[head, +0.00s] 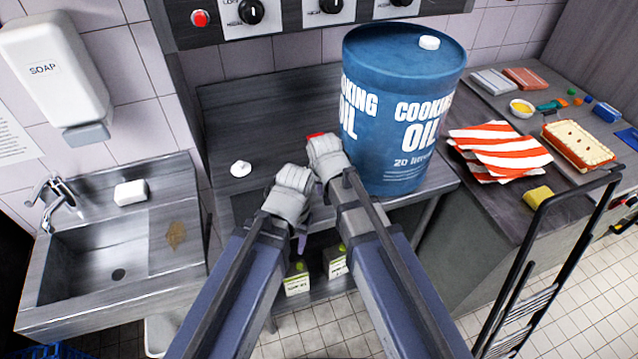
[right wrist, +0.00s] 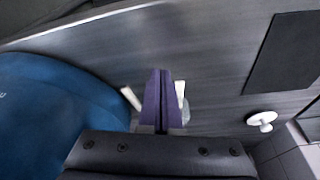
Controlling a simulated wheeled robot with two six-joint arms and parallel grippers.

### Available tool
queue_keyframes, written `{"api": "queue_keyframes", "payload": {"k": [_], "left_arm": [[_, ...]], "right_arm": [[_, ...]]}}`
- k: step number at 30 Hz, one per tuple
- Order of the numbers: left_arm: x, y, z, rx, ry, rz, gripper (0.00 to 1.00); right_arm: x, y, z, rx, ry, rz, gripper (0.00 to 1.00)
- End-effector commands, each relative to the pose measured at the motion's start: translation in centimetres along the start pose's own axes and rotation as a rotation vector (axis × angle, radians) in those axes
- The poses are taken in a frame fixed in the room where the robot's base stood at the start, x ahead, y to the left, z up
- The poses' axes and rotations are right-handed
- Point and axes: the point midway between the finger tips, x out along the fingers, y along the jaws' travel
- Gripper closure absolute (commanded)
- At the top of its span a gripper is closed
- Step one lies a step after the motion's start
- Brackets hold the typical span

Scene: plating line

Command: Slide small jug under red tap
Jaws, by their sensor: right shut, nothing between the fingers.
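My right gripper (head: 326,152) is over the counter beside the blue cooking oil drum (head: 392,120). In the right wrist view its purple fingers (right wrist: 160,98) are together and hold nothing. A pale translucent thing (right wrist: 185,110) shows partly behind these fingers; I cannot tell whether it is the small jug. A white bar (right wrist: 131,98) sticks out by the drum. A small red patch (head: 316,135) shows at the far edge of my right gripper; it could be the red tap, mostly hidden. My left gripper (head: 291,190) is beside the right one; its fingers are mostly hidden.
A white knob-like piece (head: 240,169) lies on the counter left of my grippers. The sink (head: 105,262) is at left. A striped cloth (head: 498,150) lies on the right counter. Cartons (head: 297,281) stand on the shelf below. Counter at back left is clear.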

Motion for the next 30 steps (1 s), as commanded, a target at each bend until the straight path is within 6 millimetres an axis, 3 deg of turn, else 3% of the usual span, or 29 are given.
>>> {"api": "queue_keyframes", "payload": {"k": [1,12,22,25,30], "left_arm": [[-1.8,-0.2,0.1,0.0,0.0,0.0,0.47],[-7.3,-0.7,0.4,0.002,0.0,0.0,0.47],[-8.3,-0.8,0.5,0.003,0.0,0.0,0.47],[-7.0,-0.7,0.4,0.01,0.0,0.0,0.47],[-4.7,-0.4,0.2,0.032,0.0,0.0,0.47]], "right_arm": [[-1.8,0.0,-0.3,0.0,0.0,0.0,1.0],[-7.6,0.0,-0.3,0.0,0.0,0.001,1.0],[-8.7,0.0,0.1,-0.003,-0.004,0.002,1.0],[-7.9,0.6,2.9,-0.047,-0.055,0.014,1.0],[-7.2,2.4,10.4,-0.189,-0.221,0.041,1.0]]}}
